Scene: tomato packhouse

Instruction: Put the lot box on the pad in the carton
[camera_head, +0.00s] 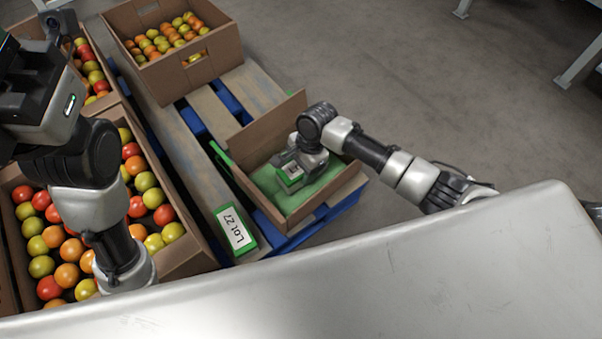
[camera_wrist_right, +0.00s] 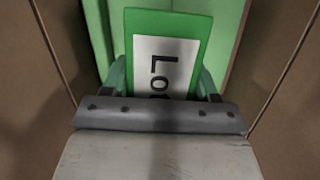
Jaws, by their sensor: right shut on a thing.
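A small green lot box (camera_head: 289,173) with a white label is held by my right gripper (camera_head: 294,165), down inside an open brown carton (camera_head: 253,151). In the right wrist view the box (camera_wrist_right: 167,22) stands between the two green fingertips (camera_wrist_right: 162,82), its label partly showing "Lo". The green pad (camera_head: 298,204) covers the carton floor. The box is over the pad; whether it touches it I cannot tell. My left arm is at the far left, with its gripper end (camera_head: 52,12) near the top edge, its jaws unclear.
Tomato cartons stand at the left (camera_head: 185,238) and the back (camera_head: 203,72). A pale surface (camera_head: 420,275) fills the foreground.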

